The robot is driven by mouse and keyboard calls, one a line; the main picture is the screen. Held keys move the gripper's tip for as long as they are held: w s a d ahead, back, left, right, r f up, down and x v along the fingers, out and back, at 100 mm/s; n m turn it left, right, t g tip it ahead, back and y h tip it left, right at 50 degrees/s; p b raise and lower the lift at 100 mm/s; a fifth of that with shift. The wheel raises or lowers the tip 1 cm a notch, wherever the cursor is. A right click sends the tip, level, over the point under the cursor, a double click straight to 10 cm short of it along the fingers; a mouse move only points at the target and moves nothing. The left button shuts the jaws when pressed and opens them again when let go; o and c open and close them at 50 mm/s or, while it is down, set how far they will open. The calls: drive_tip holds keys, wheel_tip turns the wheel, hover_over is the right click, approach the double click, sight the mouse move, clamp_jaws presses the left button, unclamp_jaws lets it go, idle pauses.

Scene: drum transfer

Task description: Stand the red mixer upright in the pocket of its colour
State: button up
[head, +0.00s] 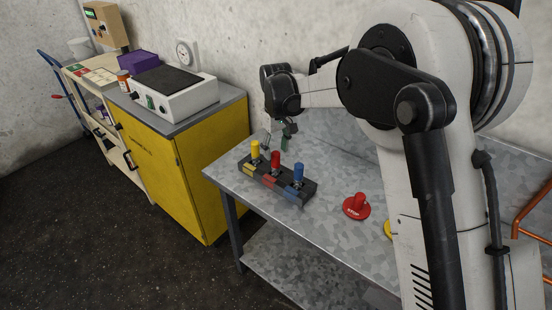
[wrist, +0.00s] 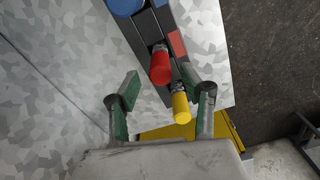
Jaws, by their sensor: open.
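The red mixer (head: 276,159) stands upright, as far as I can see, in the dark rack (head: 307,197) on the metal table, at the middle position behind the red patch (head: 268,182). The yellow mixer (head: 255,148) stands to its left and the blue mixer (head: 298,173) to its right. My gripper (head: 284,140) is above and behind the rack in the head view. In the wrist view, my gripper (wrist: 158,78) has its green fingers spread wide, with the red mixer (wrist: 160,68) showing between them and the yellow mixer (wrist: 181,106) lower down. The fingers appear to touch neither.
A yellow cabinet (head: 207,175) carrying a white device (head: 188,102) stands left of the table. The table's front left is clear.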

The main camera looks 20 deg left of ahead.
wheel_tip(320, 180, up, 8)
drive_tip(key=shift+f, duration=0.25)
drive_tip(key=shift+d+r, duration=0.1)
drive_tip(key=shift+d, duration=0.05)
drive_tip(key=s+d+r+m+t, duration=0.1)
drive_tip(key=s+d+r+m, duration=0.2)
drive_tip(key=d, duration=0.5)
drive_tip(key=s+d+r+t+y, duration=0.1)
drive_tip(key=s+d+r, duration=0.35)
drive_tip(key=d, duration=0.35)
drive_tip(key=s+d+r+m+t, duration=0.1)
drive_tip(key=s+d+r+m, duration=0.15)
drive_tip(key=d+r, duration=0.4)
drive_tip(key=s+d+f+m+t, duration=0.2)
drive_tip(key=s+d+f, duration=0.2)
drive_tip(key=s+d, duration=0.5)
drive_tip(key=s+d+f+m+t+h, duration=0.1)
drive_tip(key=s+d+f+m+t, duration=0.1)
drive_tip(key=s+d, duration=0.7)
drive_tip(key=shift+s+d+f+m, duration=0.2)
drive_tip(key=shift+s+f+m, duration=0.45)
drive_tip(key=shift+s+f, duration=0.4)
